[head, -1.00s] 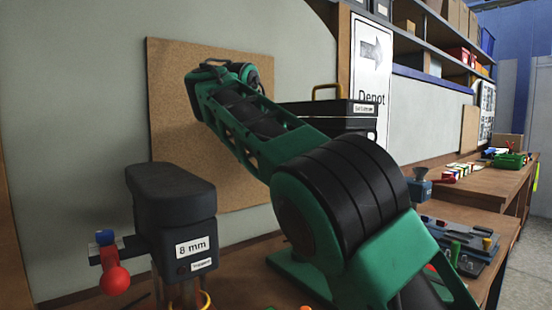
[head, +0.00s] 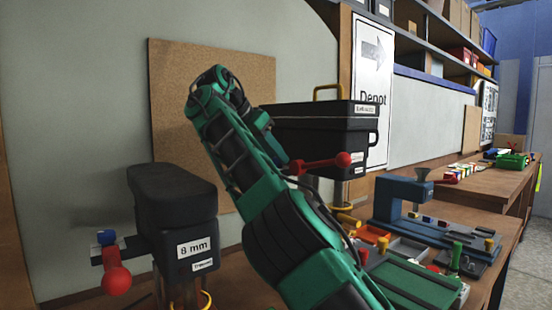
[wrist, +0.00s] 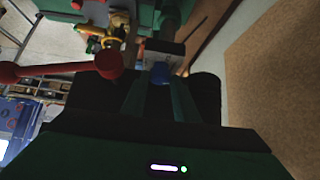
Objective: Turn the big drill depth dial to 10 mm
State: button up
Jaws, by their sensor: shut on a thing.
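A large black drill (head: 325,130) with a yellow top handle stands right of the cork board in the head view. Its red lever (head: 318,165) ends in a ball. In the wrist view, my gripper (wrist: 158,88) has its two fingers on either side of a small blue dial (wrist: 158,75) and is shut on it. The dial's scale and pointer cannot be read. The red lever also shows beside it in the wrist view (wrist: 60,69). In the head view my fingers are hidden behind my own arm.
A smaller dark drill (head: 172,215) labelled 8 mm, with a red-balled lever, stands at the left front. A blue machine (head: 410,205), trays of parts and a green mat (head: 410,285) fill the bench at right. The wall stands close behind.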

jog(key=shift+o, duration=0.3)
jog(key=shift+w+a+r+m, duration=0.15)
jog(key=shift+a+r+m, duration=0.05)
jog(key=shift+a+m, duration=0.1)
jog(key=o, duration=1)
jog(key=shift+f, duration=0.1)
jog(key=shift+d, duration=0.1)
